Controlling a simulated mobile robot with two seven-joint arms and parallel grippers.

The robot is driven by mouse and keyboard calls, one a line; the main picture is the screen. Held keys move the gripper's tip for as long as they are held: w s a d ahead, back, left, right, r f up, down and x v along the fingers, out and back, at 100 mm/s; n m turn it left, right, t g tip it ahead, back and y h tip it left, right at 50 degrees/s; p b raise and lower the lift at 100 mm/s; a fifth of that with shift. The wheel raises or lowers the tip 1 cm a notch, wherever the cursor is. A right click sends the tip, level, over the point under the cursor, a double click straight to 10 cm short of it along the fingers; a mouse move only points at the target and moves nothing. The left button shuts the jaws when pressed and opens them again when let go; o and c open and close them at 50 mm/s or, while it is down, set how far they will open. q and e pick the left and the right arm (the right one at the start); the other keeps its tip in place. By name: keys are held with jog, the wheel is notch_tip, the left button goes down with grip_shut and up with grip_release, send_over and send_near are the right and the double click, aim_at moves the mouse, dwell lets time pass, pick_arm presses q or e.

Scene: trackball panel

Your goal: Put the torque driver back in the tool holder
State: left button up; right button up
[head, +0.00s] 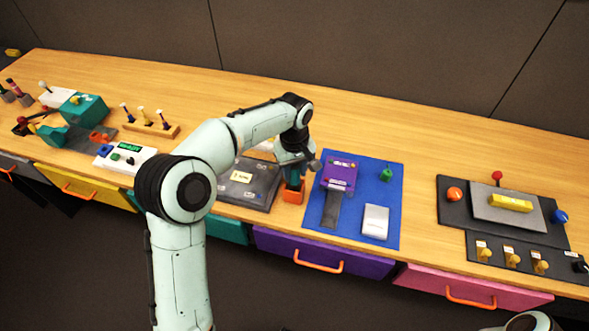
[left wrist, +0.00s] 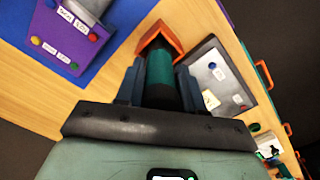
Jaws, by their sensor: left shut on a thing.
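My left gripper (head: 293,175) is shut on the torque driver, and its dark fingers flank the driver in the left wrist view (left wrist: 160,85). The driver's teal, dark-ended handle (left wrist: 160,70) shows between the fingers. The orange tool holder (head: 293,195) stands on the wooden bench directly below the gripper. In the left wrist view the holder (left wrist: 172,36) frames the far end of the driver. The driver is lined up with the holder's opening, but I cannot tell how deep it sits. My right gripper is out of view.
A dark panel (head: 262,183) lies close left of the holder. A blue mat (head: 391,205) with a purple box (head: 340,173) and a white box (head: 375,221) lies close right. Farther right is a dark control panel (head: 452,190). Bench space behind is clear.

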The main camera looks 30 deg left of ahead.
pick_arm(q)
jog(key=shift+f, duration=0.2)
jog(key=o, duration=1)
jog(key=shift+r, duration=0.15)
notch_tip(320, 180, up, 12)
jog(key=shift+r+p, duration=0.1)
jog(key=shift+p, duration=1)
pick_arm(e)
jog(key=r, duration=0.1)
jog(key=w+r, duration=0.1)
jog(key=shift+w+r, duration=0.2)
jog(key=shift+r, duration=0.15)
